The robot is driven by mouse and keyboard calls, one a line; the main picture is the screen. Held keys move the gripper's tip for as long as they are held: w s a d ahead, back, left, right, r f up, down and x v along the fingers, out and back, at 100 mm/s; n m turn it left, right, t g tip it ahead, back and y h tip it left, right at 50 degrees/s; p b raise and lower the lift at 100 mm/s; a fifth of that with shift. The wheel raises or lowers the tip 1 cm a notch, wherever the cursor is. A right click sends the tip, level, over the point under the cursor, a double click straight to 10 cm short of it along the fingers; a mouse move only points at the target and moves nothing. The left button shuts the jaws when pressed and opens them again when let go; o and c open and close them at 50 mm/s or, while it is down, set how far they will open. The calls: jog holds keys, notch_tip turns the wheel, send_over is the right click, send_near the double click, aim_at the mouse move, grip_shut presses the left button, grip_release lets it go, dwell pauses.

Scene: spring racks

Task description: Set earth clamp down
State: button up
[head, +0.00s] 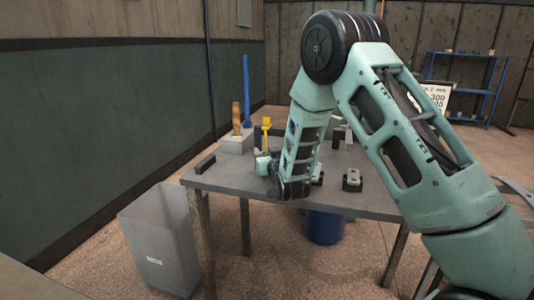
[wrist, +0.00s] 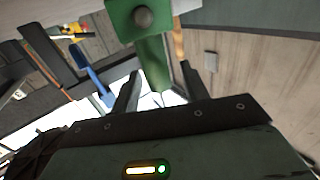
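A green piece with a square block and a round grey knob (wrist: 141,17) shows at the top of the wrist view. Its green stem (wrist: 154,65) reaches down between my two dark fingers. I take it for the earth clamp. My gripper (wrist: 160,75) is open, with pale gaps between the stem and the fingers on both sides. In the head view a pale green block (head: 262,166) is beside my dark wrist at the table's left part. My own arm hides most of my gripper there, and I cannot tell whether the clamp rests on the table.
The grey table (head: 225,178) carries a yellow upright tool (head: 266,128), a block with a wooden handle (head: 237,118), a black bar (head: 205,164) and a small dark fixture (head: 352,181). A grey bin (head: 160,240) stands front left. A blue bucket (head: 325,228) is beneath the table.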

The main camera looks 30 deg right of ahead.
jog(key=shift+s, duration=0.15)
jog(key=s+a+b, duration=0.1)
jog(key=s+a, duration=0.1)
jog(key=s, duration=1)
jog(key=s+a+f+n+g+y, duration=0.25)
jog(key=s+a+g, duration=0.25)
jog(key=a, duration=0.5)
jog(key=s+a+f+n+g+y, duration=0.15)
jog(key=s+a+g+y, duration=0.35)
jog(key=a, duration=0.5)
jog(key=s+r+n+g+h, duration=0.1)
jog(key=s+n+g, duration=0.2)
jog(key=s, duration=0.8)
jog(key=s+a+r+n+g+h, duration=0.1)
jog(key=s+g, duration=0.3)
jog(key=s, duration=0.8)
jog(key=shift+a+r+n+g+h, duration=0.15)
jog(key=shift+r+n+g+h, duration=0.2)
jog(key=shift+n+h, duration=0.5)
